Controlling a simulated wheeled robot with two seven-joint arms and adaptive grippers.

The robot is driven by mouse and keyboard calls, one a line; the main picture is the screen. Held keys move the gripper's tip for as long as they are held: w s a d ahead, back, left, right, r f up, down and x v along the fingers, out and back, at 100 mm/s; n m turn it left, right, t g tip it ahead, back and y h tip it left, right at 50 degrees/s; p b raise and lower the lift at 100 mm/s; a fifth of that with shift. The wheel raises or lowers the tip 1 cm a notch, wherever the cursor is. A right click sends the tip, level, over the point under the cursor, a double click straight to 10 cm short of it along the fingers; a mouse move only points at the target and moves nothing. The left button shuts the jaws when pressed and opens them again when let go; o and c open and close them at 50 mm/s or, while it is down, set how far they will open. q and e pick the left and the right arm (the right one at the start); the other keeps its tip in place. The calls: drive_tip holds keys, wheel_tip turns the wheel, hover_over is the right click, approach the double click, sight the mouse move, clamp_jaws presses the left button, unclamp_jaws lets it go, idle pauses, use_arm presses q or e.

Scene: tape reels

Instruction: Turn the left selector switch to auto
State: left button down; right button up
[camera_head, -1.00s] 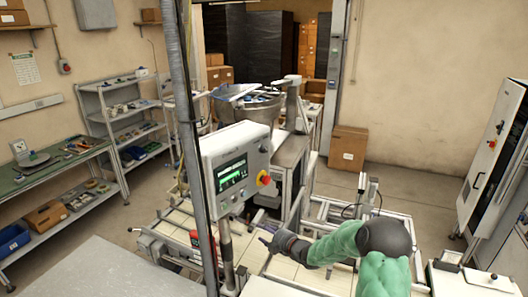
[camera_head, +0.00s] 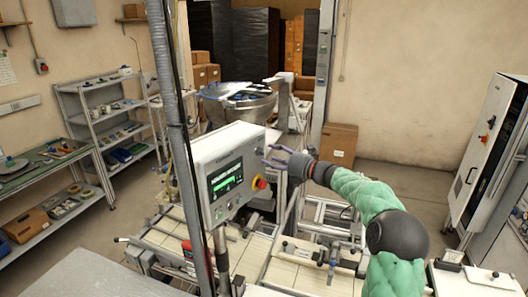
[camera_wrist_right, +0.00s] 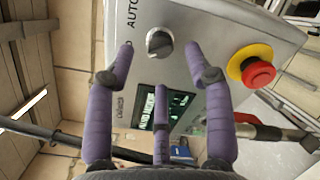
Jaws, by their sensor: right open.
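The control box (camera_head: 204,158) is a grey panel with a lit screen (camera_head: 226,178) on a post. In the right wrist view, one round selector switch (camera_wrist_right: 159,43) with a grey knob sits above the screen (camera_wrist_right: 165,108), near the label AUTO (camera_wrist_right: 133,14). I cannot tell clearly which way its knob points. My right gripper (camera_head: 266,156) is open and empty at the right side of the box. In the wrist view its purple fingers (camera_wrist_right: 160,48) appear on either side of the switch, with no contact evident. My left gripper is not in view.
A red emergency button on a yellow base (camera_wrist_right: 258,72) sits right of the switch; it also shows in the head view (camera_head: 260,184). A grey pole (camera_head: 180,130) stands in front of the box. A metal bowl feeder (camera_head: 238,104) stands behind it. Conveyor frames lie below.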

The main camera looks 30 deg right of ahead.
sight(263, 153)
drive_tip(key=shift+p+x, duration=0.45)
drive_tip(key=shift+x, duration=1.7)
clamp_jaws()
